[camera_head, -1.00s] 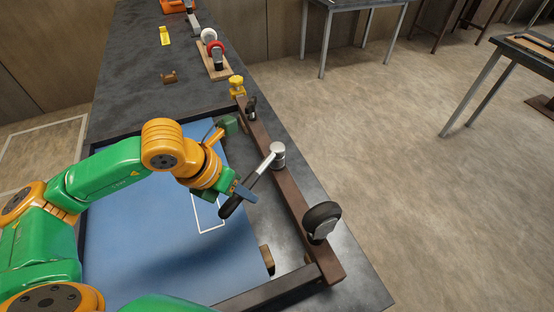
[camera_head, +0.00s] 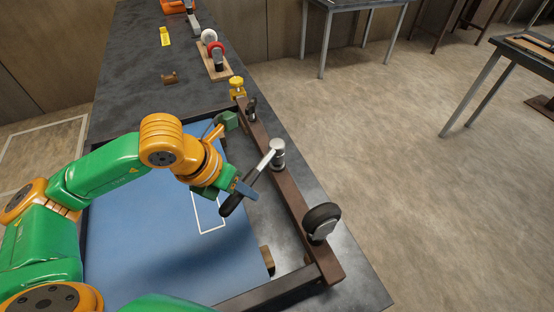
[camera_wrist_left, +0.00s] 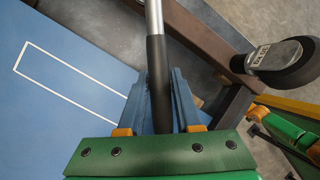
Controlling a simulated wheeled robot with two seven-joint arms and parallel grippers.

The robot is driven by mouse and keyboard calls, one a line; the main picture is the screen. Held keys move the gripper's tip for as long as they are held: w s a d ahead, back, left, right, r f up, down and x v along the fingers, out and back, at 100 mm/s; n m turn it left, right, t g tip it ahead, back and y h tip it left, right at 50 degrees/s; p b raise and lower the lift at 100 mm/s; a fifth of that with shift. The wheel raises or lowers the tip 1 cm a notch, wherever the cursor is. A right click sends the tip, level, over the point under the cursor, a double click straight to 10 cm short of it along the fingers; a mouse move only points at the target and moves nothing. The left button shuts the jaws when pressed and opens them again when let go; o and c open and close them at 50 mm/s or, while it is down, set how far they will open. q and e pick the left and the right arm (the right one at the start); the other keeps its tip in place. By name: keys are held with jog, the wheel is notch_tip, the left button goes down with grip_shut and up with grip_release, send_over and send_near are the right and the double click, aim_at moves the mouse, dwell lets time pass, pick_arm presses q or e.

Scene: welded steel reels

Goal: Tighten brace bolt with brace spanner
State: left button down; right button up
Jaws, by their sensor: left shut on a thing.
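The brace spanner has a black handle (camera_head: 231,205) and a silver shaft reaching up and right to its head (camera_head: 276,146). My left gripper (camera_head: 243,190) is shut on the spanner, and the black grip (camera_wrist_left: 159,85) stands between its blue fingers in the left wrist view. The spanner head is at a silver post (camera_head: 278,162) on the brown brace bar (camera_head: 291,199), where the brace bolt appears to be. Whether the head is seated on it or just above it, I cannot tell. My right gripper is not in view.
A black-wheeled caster-like part (camera_head: 321,221) stands near the bar's front end, and a yellow knob (camera_head: 237,86) near its far end. A blue mat (camera_head: 170,250) lies inside the frame. A wooden board (camera_head: 217,69) with red and white parts lies further back.

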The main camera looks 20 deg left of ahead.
pick_arm(q)
jog(key=shift+r+p, duration=3.05)
jog(key=shift+r, duration=1.5)
